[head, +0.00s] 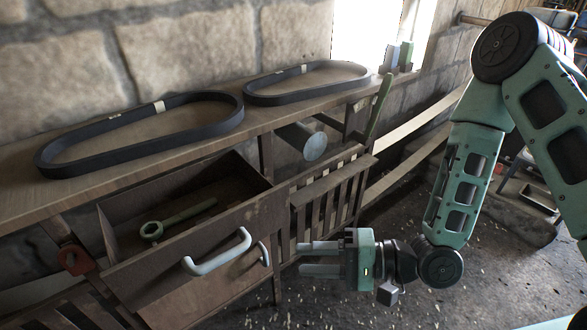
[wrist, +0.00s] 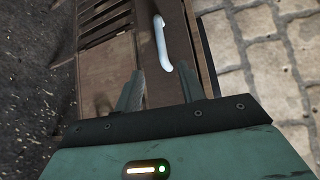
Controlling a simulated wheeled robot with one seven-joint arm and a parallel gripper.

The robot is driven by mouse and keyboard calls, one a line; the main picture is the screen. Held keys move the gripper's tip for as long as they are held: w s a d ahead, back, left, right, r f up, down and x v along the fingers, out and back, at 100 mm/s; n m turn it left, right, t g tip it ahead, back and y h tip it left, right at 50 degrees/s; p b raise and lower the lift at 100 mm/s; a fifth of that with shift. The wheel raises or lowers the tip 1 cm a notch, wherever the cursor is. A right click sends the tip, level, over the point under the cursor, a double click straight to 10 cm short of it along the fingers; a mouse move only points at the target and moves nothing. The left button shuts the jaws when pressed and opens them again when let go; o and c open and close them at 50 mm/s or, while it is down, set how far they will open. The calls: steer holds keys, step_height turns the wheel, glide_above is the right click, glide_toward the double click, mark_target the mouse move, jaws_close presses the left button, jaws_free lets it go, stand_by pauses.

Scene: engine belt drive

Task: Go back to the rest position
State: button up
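My gripper (head: 319,259) is at the lower middle of the head view, in front of the wooden bench and to the right of the open drawer. Its two fingers point left, apart from each other, with nothing between them. In the wrist view my gripper (wrist: 162,92) also shows two spread, empty fingers. The open drawer (head: 200,243) has a pale handle (head: 217,253) on its front, left of the fingers. The pale handle also shows beyond the fingers in the wrist view (wrist: 161,42). I cannot see contact between gripper and drawer.
A green wrench (head: 178,219) lies in the drawer. Two black belts (head: 140,125) (head: 307,82) lie on the bench top (head: 30,190). A grey cylinder (head: 313,146) sticks out below the top. A red part (head: 74,258) is at left. The floor (head: 420,305) at lower right is mostly clear.

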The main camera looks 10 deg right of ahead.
steer(key=w+d+n+g+h, duration=0.15)
steer(key=d+n+h, duration=0.25)
steer(key=n+h, duration=0.55)
steer(key=s+d+r+n+g+h, duration=0.2)
steer(key=s+r+h, duration=0.4)
steer(key=s+r, duration=0.6)
steer(key=shift+d+r, duration=0.3)
steer(key=shift+n, duration=0.25)
